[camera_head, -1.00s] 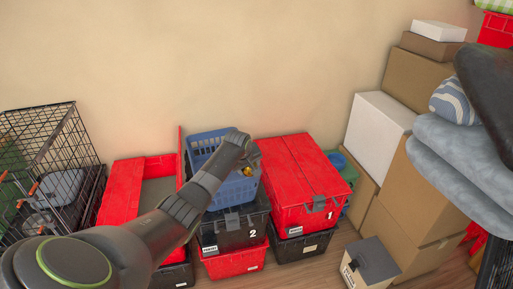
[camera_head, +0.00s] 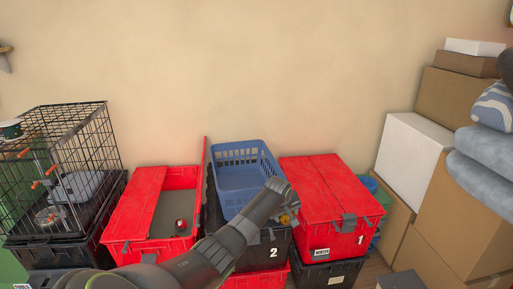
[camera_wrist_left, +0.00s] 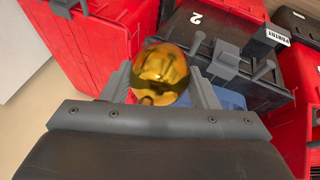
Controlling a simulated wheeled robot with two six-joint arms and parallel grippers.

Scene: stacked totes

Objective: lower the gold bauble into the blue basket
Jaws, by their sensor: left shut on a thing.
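The blue basket (camera_head: 238,190) stands upright and looks empty, on top of the black tote marked 2 (camera_head: 272,238). My left gripper (camera_head: 286,212) is at the basket's front right corner, by the left edge of the red tote marked 1. It is shut on the gold bauble (camera_head: 288,219), which the gripper partly hides in the head view. In the left wrist view the bauble (camera_wrist_left: 160,74) sits between the two fingers, and a bit of the blue basket (camera_wrist_left: 230,99) shows behind the right finger. My right gripper is not in view.
The closed red tote marked 1 (camera_head: 325,190) stands right of the basket. Left is an open red tote (camera_head: 128,222) with a small red item (camera_head: 181,224) inside. A wire cage (camera_head: 70,150) is farther left, and cardboard boxes (camera_head: 455,105) are stacked at right.

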